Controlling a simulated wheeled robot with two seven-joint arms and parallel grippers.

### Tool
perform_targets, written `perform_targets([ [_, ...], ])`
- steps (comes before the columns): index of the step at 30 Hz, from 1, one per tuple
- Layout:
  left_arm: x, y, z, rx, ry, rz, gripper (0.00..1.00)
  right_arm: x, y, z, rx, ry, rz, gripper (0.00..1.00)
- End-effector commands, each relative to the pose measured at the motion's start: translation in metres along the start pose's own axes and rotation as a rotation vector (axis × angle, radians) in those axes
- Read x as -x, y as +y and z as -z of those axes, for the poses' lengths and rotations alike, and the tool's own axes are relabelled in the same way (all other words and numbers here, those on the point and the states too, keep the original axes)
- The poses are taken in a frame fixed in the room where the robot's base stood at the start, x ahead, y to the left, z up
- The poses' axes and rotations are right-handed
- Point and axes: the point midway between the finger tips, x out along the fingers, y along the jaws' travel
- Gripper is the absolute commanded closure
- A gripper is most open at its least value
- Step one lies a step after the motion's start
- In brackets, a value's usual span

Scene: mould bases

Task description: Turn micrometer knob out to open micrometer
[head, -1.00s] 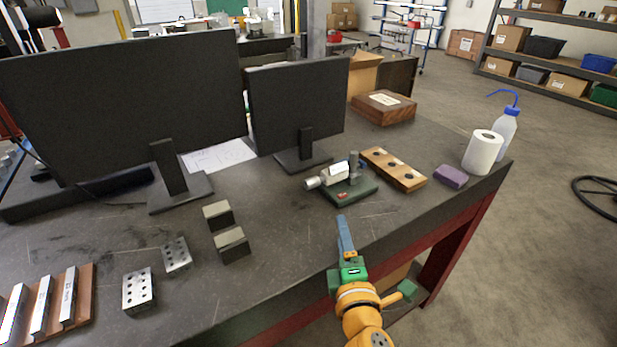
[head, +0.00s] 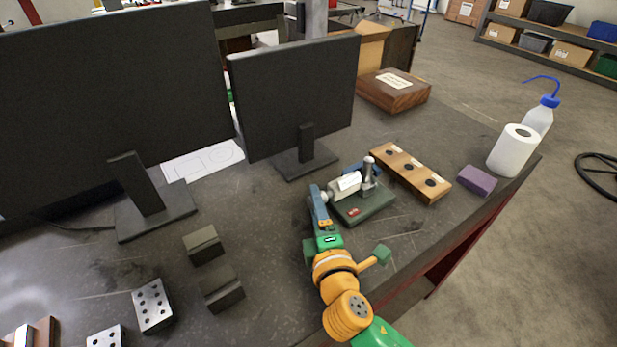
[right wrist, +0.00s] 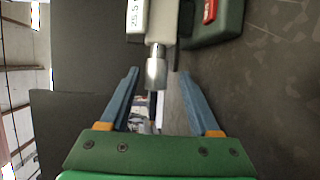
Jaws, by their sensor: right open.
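The micrometer stands on a green base (head: 366,207) on the dark bench in the head view. Its white display body (head: 346,184) points its knob end to the left. My right gripper (head: 316,190) is at the knob end in the head view and hides most of the knob there. In the right wrist view its two blue fingers (right wrist: 158,72) are apart, one on each side of the knob, with gaps on both sides. My left gripper is out of view.
A wooden block with dark holes (head: 410,172) lies right of the micrometer. A purple block (head: 477,180), paper roll (head: 512,150) and bottle (head: 540,118) stand near the right edge. A monitor (head: 293,100) stands behind. Two grey blocks (head: 203,245) lie to the left.

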Motion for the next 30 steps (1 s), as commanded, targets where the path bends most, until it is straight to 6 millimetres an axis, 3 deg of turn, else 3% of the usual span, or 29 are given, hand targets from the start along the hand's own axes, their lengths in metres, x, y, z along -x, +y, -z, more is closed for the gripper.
perform_targets([
  [9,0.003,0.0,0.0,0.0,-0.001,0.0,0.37,-0.051,0.001,0.0,0.001,0.0,-0.002,0.37],
  [19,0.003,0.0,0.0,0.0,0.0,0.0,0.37,-0.059,0.001,0.0,-0.001,0.001,-0.001,0.37],
  [20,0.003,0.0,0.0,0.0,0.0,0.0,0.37,-0.059,0.001,0.0,-0.001,0.001,-0.001,0.4],
  [24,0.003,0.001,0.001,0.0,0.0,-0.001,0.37,-0.059,0.001,0.0,-0.001,0.0,-0.001,0.78],
  [27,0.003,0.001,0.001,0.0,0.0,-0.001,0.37,-0.058,0.001,0.0,0.0,0.001,-0.001,1.0],
  [30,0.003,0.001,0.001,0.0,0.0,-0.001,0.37,-0.058,0.001,0.0,0.0,0.0,-0.001,1.0],
])
